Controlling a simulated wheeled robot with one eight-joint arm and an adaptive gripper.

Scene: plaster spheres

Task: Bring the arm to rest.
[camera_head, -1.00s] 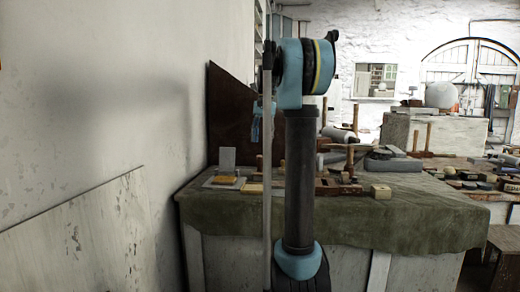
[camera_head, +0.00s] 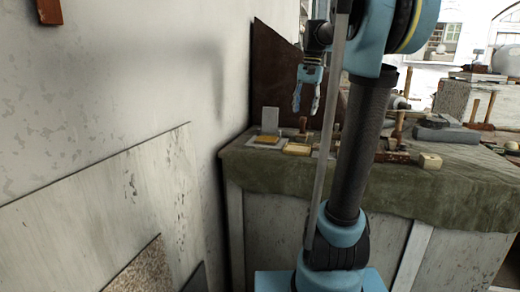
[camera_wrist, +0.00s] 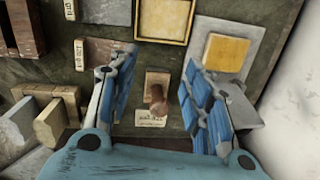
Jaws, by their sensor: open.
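My gripper (camera_head: 307,100) hangs pointing down above the left end of the cloth-covered table (camera_head: 400,190). In the wrist view its two blue-padded fingers (camera_wrist: 160,62) are spread wide, with nothing held between them. A small wooden piece with a rounded brown peg (camera_wrist: 158,95) and a paper label (camera_wrist: 151,117) lies below the gap, apart from the fingers. My arm's upper links partly run out of the top of the head view.
Below the gripper are a yellow-centred frame (camera_wrist: 164,20), a grey board with a yellow slab (camera_wrist: 223,53) and pale blocks (camera_wrist: 48,122). A plaster wall (camera_head: 150,80) stands close on the left, with a leaning panel (camera_head: 110,205). A dark board (camera_head: 272,75) leans behind the table.

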